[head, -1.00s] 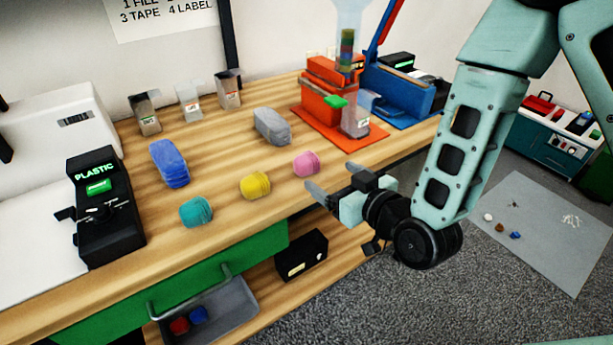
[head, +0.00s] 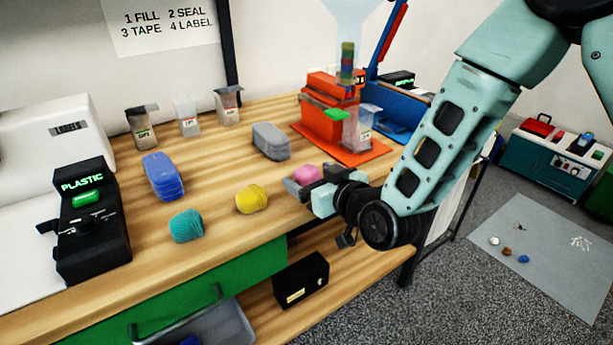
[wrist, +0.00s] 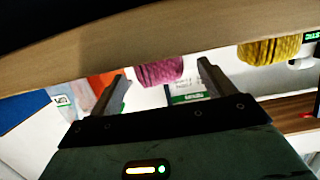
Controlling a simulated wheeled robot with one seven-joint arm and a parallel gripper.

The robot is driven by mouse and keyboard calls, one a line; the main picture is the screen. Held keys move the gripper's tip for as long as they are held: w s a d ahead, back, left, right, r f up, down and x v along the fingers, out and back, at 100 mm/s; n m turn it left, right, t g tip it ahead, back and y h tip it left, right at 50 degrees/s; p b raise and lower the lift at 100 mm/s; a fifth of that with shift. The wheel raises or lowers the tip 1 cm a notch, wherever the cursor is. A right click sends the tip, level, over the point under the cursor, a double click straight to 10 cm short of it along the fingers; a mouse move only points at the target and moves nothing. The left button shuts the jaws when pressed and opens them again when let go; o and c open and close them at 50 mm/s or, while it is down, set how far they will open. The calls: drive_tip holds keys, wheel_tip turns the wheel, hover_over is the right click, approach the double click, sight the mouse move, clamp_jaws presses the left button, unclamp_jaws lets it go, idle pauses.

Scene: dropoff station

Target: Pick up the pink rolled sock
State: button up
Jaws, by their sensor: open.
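The pink rolled sock (head: 306,174) lies on the wooden table near its front right edge. In the head view it is partly hidden behind my gripper (head: 305,186). In the wrist view the pink sock (wrist: 160,71) shows ahead, between the two open fingers (wrist: 163,82) of my gripper and a little beyond their tips. The fingers look empty. I cannot tell for sure whether either finger touches the sock.
A yellow rolled sock (head: 251,199) lies left of the pink one, with a teal rolled sock (head: 187,226) further left. A grey bundle (head: 270,141) and a blue bundle (head: 162,177) lie behind. An orange machine (head: 325,113) stands behind the pink sock.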

drive_tip(key=shift+x, duration=1.2)
drive_tip(key=c, duration=1.1)
drive_tip(key=shift+o, duration=0.2)
